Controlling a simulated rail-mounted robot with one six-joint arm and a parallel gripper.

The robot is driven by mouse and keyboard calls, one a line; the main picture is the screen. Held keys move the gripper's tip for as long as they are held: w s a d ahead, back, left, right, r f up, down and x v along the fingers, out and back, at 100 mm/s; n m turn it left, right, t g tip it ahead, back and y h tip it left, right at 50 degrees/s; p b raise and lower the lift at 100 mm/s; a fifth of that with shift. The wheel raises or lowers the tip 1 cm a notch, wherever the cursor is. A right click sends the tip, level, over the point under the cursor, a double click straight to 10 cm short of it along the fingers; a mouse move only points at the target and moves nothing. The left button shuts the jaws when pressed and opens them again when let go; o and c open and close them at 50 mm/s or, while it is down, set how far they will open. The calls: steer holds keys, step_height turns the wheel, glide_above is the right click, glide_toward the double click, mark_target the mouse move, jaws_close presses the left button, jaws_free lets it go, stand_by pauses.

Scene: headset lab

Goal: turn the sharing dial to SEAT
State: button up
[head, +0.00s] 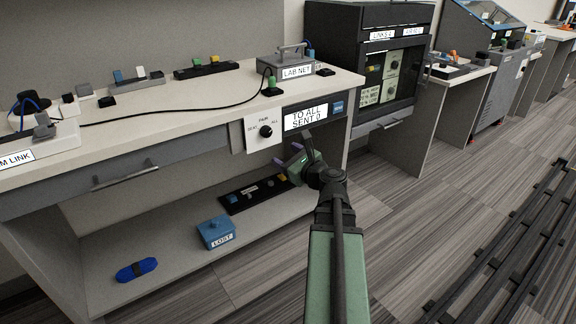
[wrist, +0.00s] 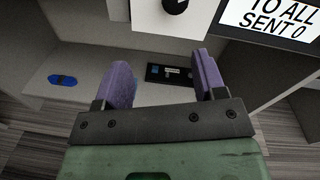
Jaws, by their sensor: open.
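The sharing dial (head: 265,131) is a black round knob on a white plate (head: 253,143) on the front of the bench. The plate reads PAIR above the knob, ALL at its right and what looks like SEAT at its left. I cannot make out where the knob points. A display (head: 306,115) beside it reads TO ALL, SENT 0. My gripper (head: 290,155) is open and empty, below and right of the dial, apart from it. In the wrist view the knob (wrist: 175,6) shows at the top edge, beyond the purple fingers (wrist: 162,68).
A lower shelf (head: 170,258) holds a blue LOST box (head: 216,232), a blue bundle (head: 137,269) and a dark strip with small blocks (head: 252,194). The bench top (head: 170,105) overhangs the dial. A drawer handle (head: 125,178) sticks out at left.

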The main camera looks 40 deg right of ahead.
mark_target(268, 134)
steer(key=w+m, duration=0.1)
steer(key=w, duration=0.2)
steer(key=w+d+r+m+h, duration=0.1)
steer(key=w, duration=0.3)
steer(key=w+d+m, duration=0.1)
steer(key=w+m, duration=0.1)
steer(key=w, duration=0.1)
steer(key=shift+w+d+r, duration=0.25)
steer(key=shift+w+r, duration=0.15)
steer(key=shift+c, duration=0.3)
steer(key=c, duration=0.9)
steer(key=shift+o, duration=0.2)
